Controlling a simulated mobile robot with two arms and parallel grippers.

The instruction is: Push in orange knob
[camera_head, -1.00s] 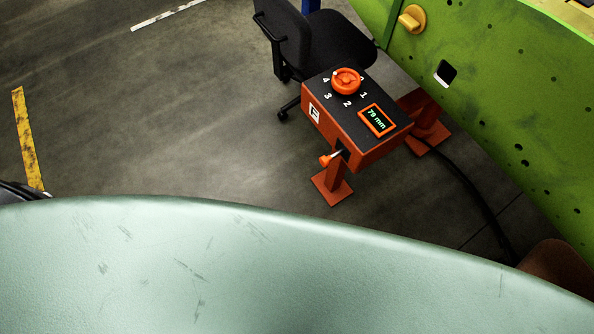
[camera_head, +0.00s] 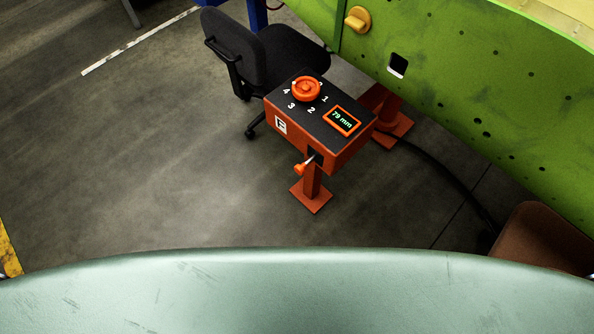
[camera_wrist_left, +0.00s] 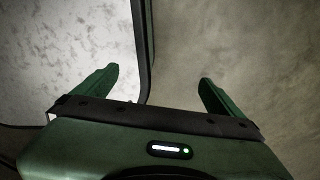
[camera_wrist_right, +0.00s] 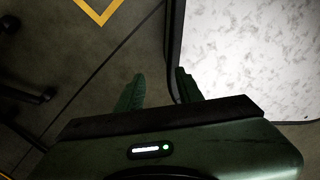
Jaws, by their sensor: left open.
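A red-orange control box (camera_head: 350,150) with a black top stands on orange legs in the head view. On its top is a round orange knob (camera_head: 306,89), with the numbers 1 to 4 around it and a display (camera_head: 342,121) reading 79 mm. A small lever with an orange tip (camera_head: 300,169) sticks out of the front side. My left gripper (camera_wrist_left: 158,82) is open and empty in its wrist view. My right gripper (camera_wrist_right: 160,82) has a narrower gap between its fingers and holds nothing. Neither gripper shows in the head view, and both are away from the box.
A black office chair (camera_head: 235,50) stands behind the box. A green wing panel (camera_head: 470,90) with a yellow-orange knob (camera_head: 358,19) runs along the right. A black cable (camera_head: 450,180) curves over the floor from the box. Grey floor (camera_head: 150,160) is clear at left.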

